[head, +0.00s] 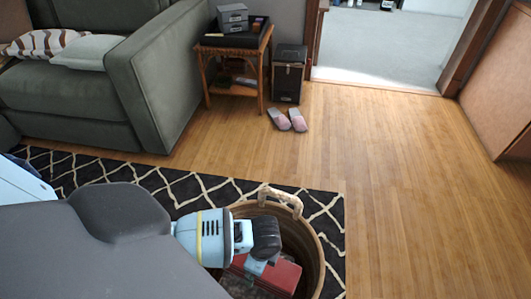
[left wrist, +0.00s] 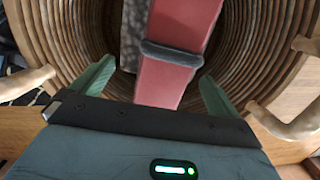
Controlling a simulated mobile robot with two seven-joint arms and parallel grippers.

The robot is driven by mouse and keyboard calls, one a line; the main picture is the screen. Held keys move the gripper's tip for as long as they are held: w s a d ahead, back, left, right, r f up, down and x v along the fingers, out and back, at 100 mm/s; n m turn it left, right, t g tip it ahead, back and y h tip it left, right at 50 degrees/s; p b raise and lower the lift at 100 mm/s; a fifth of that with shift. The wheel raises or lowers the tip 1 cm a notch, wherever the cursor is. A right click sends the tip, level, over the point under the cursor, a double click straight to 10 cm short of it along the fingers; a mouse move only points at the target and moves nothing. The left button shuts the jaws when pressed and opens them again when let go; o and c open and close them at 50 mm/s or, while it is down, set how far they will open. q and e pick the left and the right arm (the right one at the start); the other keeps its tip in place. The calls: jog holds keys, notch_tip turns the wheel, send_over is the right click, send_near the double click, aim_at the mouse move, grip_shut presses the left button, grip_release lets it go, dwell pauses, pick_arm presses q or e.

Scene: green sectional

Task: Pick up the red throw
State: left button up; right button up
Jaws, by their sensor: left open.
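The red throw (head: 284,275) lies folded inside a round woven basket (head: 318,262) at the bottom of the head view. In the left wrist view the red throw (left wrist: 180,50) is a long red bundle with a dark grey band across it. My left arm reaches over the basket. My left gripper (left wrist: 157,72) is open, with one green finger on each side of the red throw. I cannot tell whether the fingers touch it. Much of the gripper is hidden by my wrist in the head view. My right gripper is in neither view.
A dark grey patterned item (left wrist: 132,30) lies beside the throw in the basket. The basket has a handle (head: 281,197) on its rim and stands on a black-and-white rug (head: 150,180). A green sofa (head: 150,75), side table (head: 236,50) and slippers (head: 288,120) are behind. Wooden floor on the right is clear.

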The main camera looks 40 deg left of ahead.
pick_arm(q)
jog(key=shift+w+a+f+b, duration=0.5)
jog(key=shift+w+f, duration=0.2)
jog(key=shift+w, duration=0.1)
jog(key=shift+w+a+y, duration=0.1)
jog(key=shift+a+y, duration=0.05)
jog(key=shift+y, duration=0.15)
jog(key=shift+a+f+b, duration=0.15)
jog(key=shift+f+b, duration=0.5)
jog(key=shift+f, duration=0.75)
jog(key=f+b, duration=0.2)
jog(key=f, duration=0.1)
jog(key=s+f+b, duration=0.1)
jog(key=shift+a+f, duration=0.15)
jog(key=shift+a, duration=0.15)
jog(key=shift+f, duration=0.3)
jog(key=shift+w, duration=0.1)
jog(key=shift+r, duration=0.1)
jog(key=shift+c, duration=0.3)
jog(key=c, duration=0.7)
jog(key=shift+c, duration=1.6)
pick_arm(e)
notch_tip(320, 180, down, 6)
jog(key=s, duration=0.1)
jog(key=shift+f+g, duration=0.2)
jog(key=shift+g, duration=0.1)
